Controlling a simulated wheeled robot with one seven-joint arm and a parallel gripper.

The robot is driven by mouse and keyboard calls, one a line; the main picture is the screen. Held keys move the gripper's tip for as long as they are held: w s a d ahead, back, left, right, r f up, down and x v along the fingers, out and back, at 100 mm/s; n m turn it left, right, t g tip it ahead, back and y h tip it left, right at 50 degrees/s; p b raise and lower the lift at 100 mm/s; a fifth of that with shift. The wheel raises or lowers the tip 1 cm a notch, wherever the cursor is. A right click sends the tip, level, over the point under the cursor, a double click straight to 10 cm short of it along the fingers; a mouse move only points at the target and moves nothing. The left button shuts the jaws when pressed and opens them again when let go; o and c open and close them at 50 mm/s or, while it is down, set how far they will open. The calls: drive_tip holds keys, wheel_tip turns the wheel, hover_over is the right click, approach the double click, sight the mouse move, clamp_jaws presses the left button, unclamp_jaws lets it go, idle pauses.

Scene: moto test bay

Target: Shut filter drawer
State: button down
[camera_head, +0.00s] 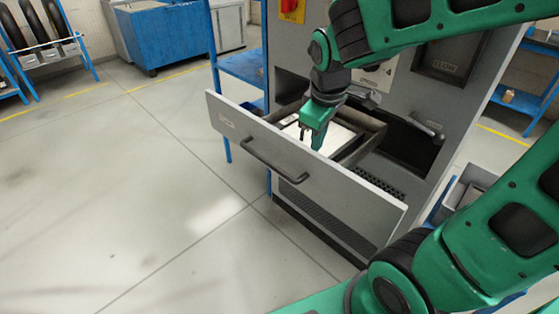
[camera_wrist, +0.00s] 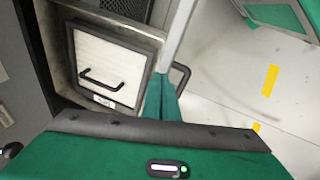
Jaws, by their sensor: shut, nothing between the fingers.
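The filter drawer (camera_head: 335,186) stands pulled out of the grey cabinet. Its wide front panel carries a dark bar handle (camera_head: 275,161); part of that handle shows in the wrist view (camera_wrist: 184,82). A white pleated filter (camera_wrist: 106,62) with a dark frame and its own small handle lies in the drawer. My gripper (camera_head: 317,146) points down over the drawer, behind the front panel. In the wrist view its shut fingers (camera_wrist: 163,102) are beside the panel's top edge (camera_wrist: 180,35), at the filter's edge. They hold nothing. Whether they touch the panel is unclear.
The grey cabinet (camera_head: 290,45) rises behind the drawer, with another dark handle (camera_head: 427,125) on its front. A blue shelf (camera_head: 240,66) stands to its left, and a blue cart (camera_head: 165,38) farther back. The floor in front and to the left is clear.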

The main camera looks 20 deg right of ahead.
drive_tip(key=w+a+f+n+h, duration=0.1)
drive_tip(key=w+a+n, duration=0.3)
drive_tip(key=n, duration=0.3)
drive_tip(key=n+g+h, duration=0.1)
drive_tip(key=n+h, duration=0.1)
drive_tip(key=n, duration=0.7)
approach(282, 162)
drive_tip(key=f, duration=0.2)
drive_tip(key=s+d+f, duration=0.1)
drive_tip(key=f, duration=0.1)
drive_tip(key=d+f, duration=0.1)
drive_tip(key=f, duration=0.1)
drive_tip(key=shift+s+d+f, duration=0.1)
drive_tip(key=shift+s+f, duration=0.05)
